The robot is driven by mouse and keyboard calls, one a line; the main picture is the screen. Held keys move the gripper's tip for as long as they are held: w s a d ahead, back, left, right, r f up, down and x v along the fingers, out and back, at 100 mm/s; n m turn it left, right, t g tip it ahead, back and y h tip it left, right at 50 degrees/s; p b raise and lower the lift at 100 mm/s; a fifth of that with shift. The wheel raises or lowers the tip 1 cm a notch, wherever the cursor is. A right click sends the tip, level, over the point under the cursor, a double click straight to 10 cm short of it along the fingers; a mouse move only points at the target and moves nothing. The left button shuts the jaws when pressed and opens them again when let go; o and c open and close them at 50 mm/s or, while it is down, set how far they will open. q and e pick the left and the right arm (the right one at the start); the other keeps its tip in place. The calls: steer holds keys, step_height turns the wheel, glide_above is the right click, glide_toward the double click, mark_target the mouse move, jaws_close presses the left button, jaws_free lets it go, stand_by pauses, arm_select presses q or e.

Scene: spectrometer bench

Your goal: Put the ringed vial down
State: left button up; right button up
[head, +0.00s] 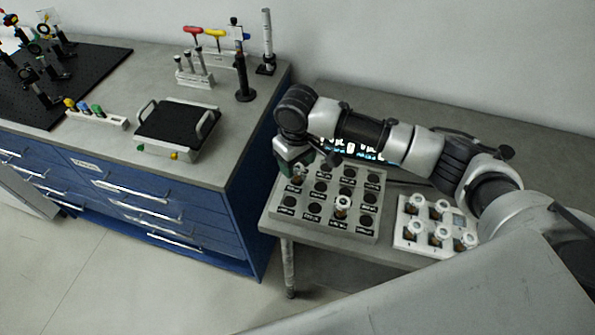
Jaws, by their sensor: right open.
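A grey rack (368,222) with rows of dark round holes and small labels stands on the low bench. My right gripper (297,168) points down over its back left corner, with its jaws open. A small vial (299,174), partly hidden, shows right at the fingertips, over or in the back left hole; I cannot tell whether it touches the fingers or is fully seated. I cannot make out a ring on either one. My left gripper is out of view.
A white rack (402,241) with several white-capped brown vials stands right of the grey rack, beneath my right arm. The blue cabinet bench (230,165) rises close to the left, carrying a black-topped tray (172,124) with handles. The low bench's front edge is near.

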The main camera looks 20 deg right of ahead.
mark_target(297, 168)
step_height(297, 168, up, 8)
steer(key=b, duration=0.1)
steer(key=shift+a+f, duration=0.1)
stand_by(0.4)
